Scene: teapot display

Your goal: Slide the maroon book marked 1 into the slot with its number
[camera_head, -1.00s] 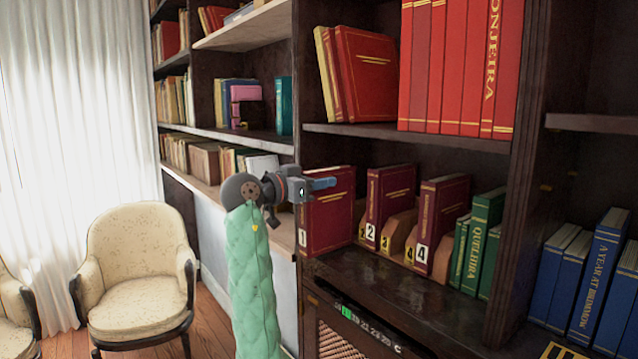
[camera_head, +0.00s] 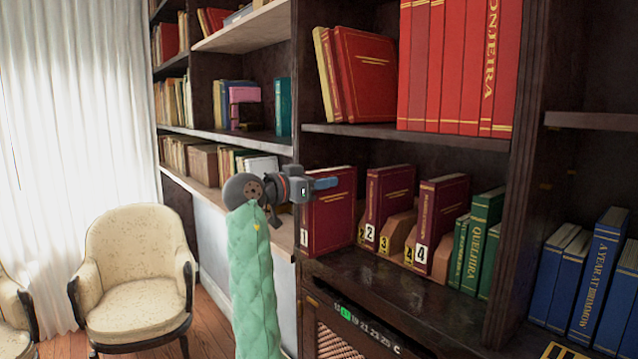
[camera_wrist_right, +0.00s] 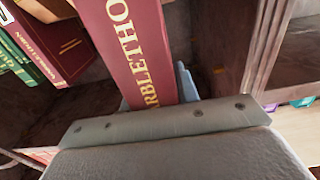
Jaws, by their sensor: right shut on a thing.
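The maroon book marked 1 (camera_head: 331,222) stands upright at the left end of the numbered row, its white 1 label low on the spine. My right gripper (camera_head: 325,183) is shut on its upper part; the blue finger shows against the book. In the right wrist view the maroon spine with gold letters (camera_wrist_right: 140,45) rises from between the fingers (camera_wrist_right: 187,85). Just right of the book is a wooden divider with a yellow number label (camera_head: 361,232), partly hidden, its number hard to read. My left gripper is out of view.
Maroon books marked 2 (camera_head: 388,205) and 4 (camera_head: 440,215) stand further right, with a wooden divider marked 3 (camera_head: 397,232) between them. Green books (camera_head: 484,240) follow. A shelf board (camera_head: 410,136) with red books is above. The shelf front (camera_head: 400,290) is bare.

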